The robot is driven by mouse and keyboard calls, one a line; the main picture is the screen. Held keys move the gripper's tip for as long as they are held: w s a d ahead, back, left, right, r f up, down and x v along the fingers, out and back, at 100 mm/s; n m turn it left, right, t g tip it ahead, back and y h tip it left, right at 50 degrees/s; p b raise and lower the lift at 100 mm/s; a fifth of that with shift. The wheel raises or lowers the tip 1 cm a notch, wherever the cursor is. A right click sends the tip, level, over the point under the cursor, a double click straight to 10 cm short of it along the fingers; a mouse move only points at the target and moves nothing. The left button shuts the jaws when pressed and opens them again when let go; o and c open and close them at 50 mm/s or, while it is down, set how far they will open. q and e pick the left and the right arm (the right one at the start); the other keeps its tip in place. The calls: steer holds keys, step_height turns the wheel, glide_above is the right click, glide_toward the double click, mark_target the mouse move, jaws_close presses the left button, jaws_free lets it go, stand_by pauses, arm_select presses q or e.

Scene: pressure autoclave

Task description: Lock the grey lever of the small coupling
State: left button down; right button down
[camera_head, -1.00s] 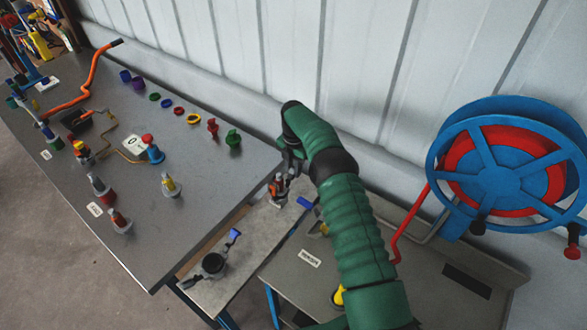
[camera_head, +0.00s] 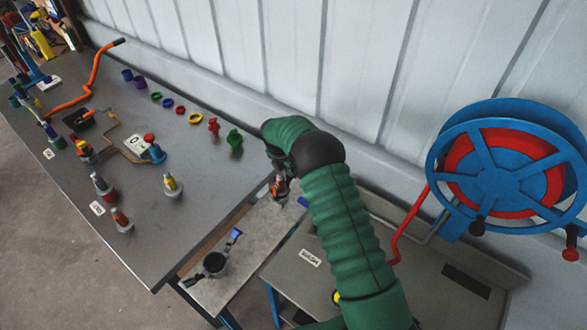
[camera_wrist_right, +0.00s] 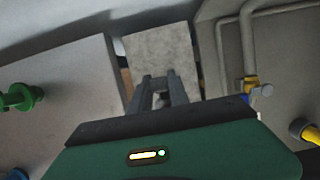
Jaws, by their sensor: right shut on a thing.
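The small coupling (camera_head: 280,190), with orange and dark parts, stands upright on the pale plate (camera_head: 247,238) between the two tables. My right gripper (camera_head: 277,174) is over its top. In the right wrist view its two grey fingers (camera_wrist_right: 162,92) are close together with a small grey piece between them. It looks shut on the grey lever, which is mostly hidden by the fingers and wrist. My left gripper is not in view.
A larger dark coupling (camera_head: 214,263) with a blue lever stands on the plate's near part. The left table (camera_head: 200,195) holds several coloured fittings and rings. A blue and red hose reel (camera_head: 497,172) is at the right. The wall is close behind.

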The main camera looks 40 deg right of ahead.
steer(key=shift+a+h, duration=0.3)
steer(key=shift+a, duration=0.15)
steer(key=c, duration=1.5)
jaws_free()
steer(key=shift+o, duration=1.3)
steer(key=shift+r, duration=0.1)
